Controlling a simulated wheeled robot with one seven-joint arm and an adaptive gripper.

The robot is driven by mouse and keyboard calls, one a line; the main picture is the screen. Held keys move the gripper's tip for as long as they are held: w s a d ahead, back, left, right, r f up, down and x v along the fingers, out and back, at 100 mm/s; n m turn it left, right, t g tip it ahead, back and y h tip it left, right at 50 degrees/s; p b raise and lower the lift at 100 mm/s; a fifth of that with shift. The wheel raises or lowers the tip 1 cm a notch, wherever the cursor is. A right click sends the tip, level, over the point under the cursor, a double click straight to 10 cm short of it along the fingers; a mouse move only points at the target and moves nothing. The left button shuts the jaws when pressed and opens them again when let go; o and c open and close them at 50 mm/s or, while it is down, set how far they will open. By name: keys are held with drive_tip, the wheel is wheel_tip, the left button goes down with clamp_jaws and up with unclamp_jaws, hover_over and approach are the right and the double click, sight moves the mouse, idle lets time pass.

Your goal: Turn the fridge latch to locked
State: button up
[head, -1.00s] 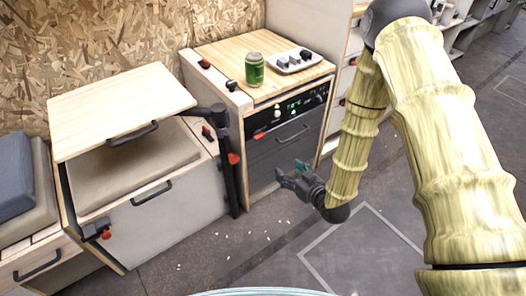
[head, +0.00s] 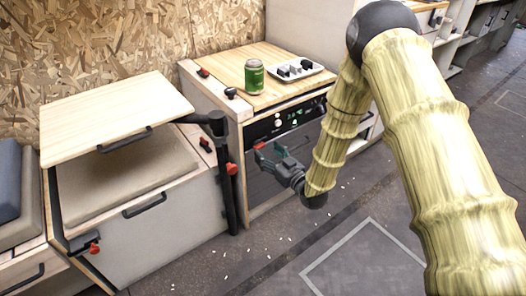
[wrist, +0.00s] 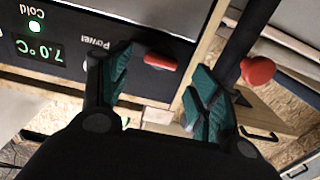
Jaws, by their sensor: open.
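The fridge is the dark-fronted unit (head: 268,185) under a wooden top, with a lit display reading 7.0 °C (wrist: 38,50) in the wrist view, where the lettering is upside down. The red latch (wrist: 160,62) sits at the edge of its control panel. In the head view my gripper (head: 270,154) is in front of the upper left of the fridge front, partly covering the latch area. In the wrist view my gripper (wrist: 155,88) is open, its two green-padded fingers on either side of the latch. I cannot tell whether they touch it.
A black post (head: 226,175) with a red knob (wrist: 257,71) stands just left of the fridge. A green can (head: 254,76) and a white tray (head: 312,72) are on the top. The floor in front is open.

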sight(261, 147)
drive_tip(key=shift+x, duration=1.7)
drive_tip(key=c, duration=1)
